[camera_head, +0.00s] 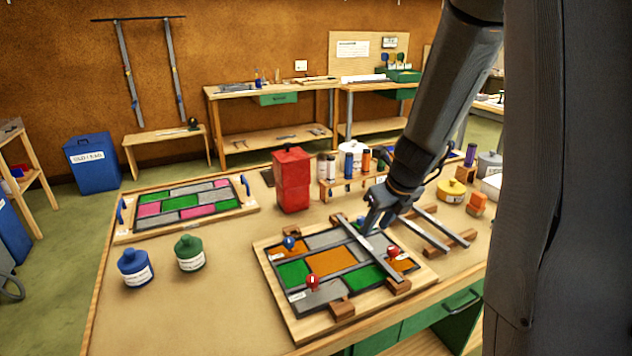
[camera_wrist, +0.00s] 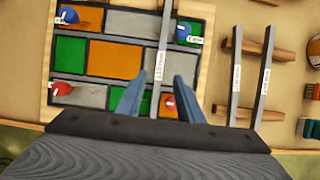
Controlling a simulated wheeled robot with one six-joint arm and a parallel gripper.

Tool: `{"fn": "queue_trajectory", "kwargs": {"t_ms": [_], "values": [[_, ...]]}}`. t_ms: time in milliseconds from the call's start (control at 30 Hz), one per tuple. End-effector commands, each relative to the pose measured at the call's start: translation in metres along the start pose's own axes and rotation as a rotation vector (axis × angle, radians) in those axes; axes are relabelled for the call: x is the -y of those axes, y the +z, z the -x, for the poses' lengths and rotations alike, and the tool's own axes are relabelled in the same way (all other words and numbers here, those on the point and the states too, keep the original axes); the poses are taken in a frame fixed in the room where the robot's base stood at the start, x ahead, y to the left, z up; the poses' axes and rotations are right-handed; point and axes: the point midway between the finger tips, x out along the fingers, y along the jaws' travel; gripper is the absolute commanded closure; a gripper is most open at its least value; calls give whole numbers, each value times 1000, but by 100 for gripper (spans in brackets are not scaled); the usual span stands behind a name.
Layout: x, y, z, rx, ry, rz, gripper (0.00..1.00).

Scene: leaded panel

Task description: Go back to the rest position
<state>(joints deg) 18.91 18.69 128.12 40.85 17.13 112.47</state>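My gripper (camera_head: 373,226) is over the leaded panel (camera_head: 282,318). In the wrist view its two blue-grey fingers (camera_wrist: 158,82) stand apart with nothing pinched between them. A grey lead strip (camera_wrist: 164,40) with a label lies across the panel and runs between the fingers in that view. It also shows in the head view (camera_head: 385,262), one end near a wooden block. I cannot tell how far the fingertips are above it. The panel has green, orange and grey panes. Blue-headed (camera_head: 289,243) and red-headed (camera_head: 312,283) pins stand on it.
Two more strips (camera_head: 431,232) rest on wooden bars to the right. A red canister (camera_head: 292,180), a rack of bottles (camera_head: 350,182) and a yellow tin (camera_head: 451,190) stand behind.

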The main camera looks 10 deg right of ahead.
Motion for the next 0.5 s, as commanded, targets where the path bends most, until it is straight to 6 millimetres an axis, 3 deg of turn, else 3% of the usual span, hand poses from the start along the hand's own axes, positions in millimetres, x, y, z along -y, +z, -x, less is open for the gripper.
{"fn": "queue_trajectory", "kwargs": {"t_ms": [167, 267, 500], "values": [[-13, -5, 3, -14, 11, 152, 66], [-33, -12, 8, -33, 30, 409, 66], [-88, -45, 24, -78, 112, 1237, 66]]}}
